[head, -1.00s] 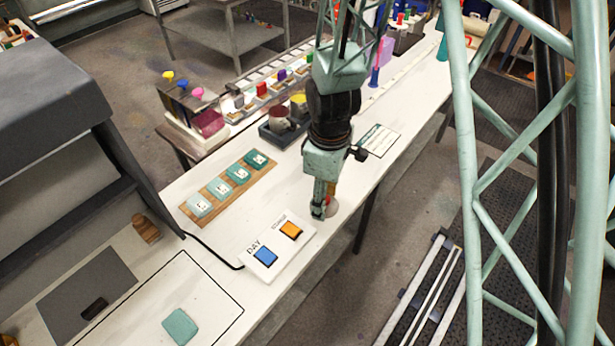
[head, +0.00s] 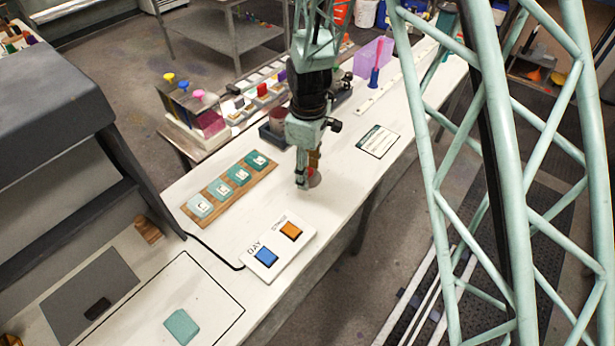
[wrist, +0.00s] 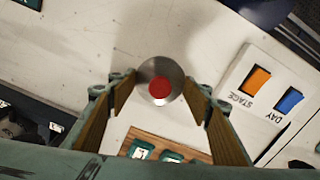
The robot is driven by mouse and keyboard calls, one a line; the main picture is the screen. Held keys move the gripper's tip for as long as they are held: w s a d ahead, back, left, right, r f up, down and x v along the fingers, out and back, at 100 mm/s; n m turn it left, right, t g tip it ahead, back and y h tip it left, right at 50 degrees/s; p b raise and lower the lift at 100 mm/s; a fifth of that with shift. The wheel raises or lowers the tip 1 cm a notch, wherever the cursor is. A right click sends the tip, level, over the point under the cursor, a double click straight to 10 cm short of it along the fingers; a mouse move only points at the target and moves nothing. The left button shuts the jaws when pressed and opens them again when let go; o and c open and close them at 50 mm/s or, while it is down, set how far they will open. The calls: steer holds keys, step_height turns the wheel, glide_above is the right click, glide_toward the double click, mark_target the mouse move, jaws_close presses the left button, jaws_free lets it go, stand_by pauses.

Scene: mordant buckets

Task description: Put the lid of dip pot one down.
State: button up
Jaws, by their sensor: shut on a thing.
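My gripper (head: 306,180) is shut on the pot lid (head: 315,181), low over the white bench. In the wrist view the lid is a round grey metal disc (wrist: 149,71) with a red knob (wrist: 161,88), between my two brown-padded fingers. My gripper hides part of the lid in the head view. I cannot tell whether the lid touches the bench. A dark tray (head: 268,136) with a reddish-topped pot (head: 279,118) stands behind my gripper, partly hidden by my arm.
A white panel (head: 276,253) with blue and orange buttons lies in front. A wooden board (head: 228,190) with several teal tiles is to the left. A printed card (head: 377,141) lies to the right. Bare bench surrounds the lid, and its front edge is close.

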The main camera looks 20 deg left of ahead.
steer(key=shift+w+a, duration=0.1)
steer(key=shift+w+a, duration=0.15)
steer(key=shift+w, duration=0.05)
steer(key=shift+f, duration=1.8)
steer(key=shift+f, duration=0.2)
steer(key=o, duration=0.9)
steer(key=shift+r, duration=0.2)
steer(key=shift+r, duration=6)
